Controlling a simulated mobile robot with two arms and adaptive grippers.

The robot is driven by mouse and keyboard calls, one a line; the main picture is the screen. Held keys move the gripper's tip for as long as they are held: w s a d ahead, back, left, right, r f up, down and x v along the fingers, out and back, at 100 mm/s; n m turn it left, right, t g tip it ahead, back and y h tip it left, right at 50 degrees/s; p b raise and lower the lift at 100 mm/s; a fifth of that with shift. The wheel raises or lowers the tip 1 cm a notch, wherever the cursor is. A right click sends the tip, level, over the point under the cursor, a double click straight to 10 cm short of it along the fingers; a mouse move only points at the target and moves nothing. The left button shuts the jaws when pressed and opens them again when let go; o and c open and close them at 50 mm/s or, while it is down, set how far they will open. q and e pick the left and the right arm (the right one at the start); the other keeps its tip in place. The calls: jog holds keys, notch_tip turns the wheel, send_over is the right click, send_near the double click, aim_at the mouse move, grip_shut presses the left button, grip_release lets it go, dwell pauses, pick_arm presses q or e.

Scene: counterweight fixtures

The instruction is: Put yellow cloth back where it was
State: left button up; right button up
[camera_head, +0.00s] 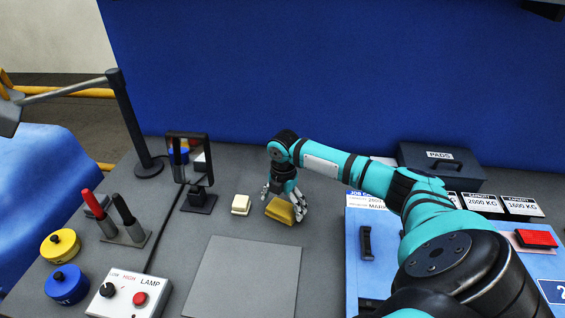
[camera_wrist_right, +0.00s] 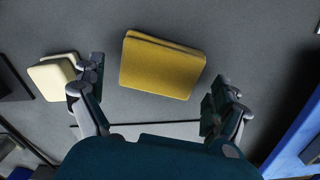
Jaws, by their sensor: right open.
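The yellow cloth (camera_head: 281,211) is a folded pad lying on the grey table, right of a small cream block, in the head view. In the right wrist view the yellow cloth (camera_wrist_right: 162,66) lies flat between and just ahead of the fingers. My right gripper (camera_head: 285,203) is over the cloth, pointing down. In the wrist view my right gripper (camera_wrist_right: 155,100) has its fingers spread wide, one on each side of the cloth and apart from it. My left gripper does not show.
The cream block (camera_head: 241,205) sits close to the left finger. A flat grey plate (camera_head: 245,277) lies in front. A black stand (camera_head: 198,200), a lamp control box (camera_head: 130,294) and yellow and blue weights (camera_head: 60,245) are at left. A blue case (camera_head: 375,272) is at right.

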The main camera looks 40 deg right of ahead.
aim_at(283, 208)
notch_tip(283, 208, up, 11)
jog(key=b, duration=0.1)
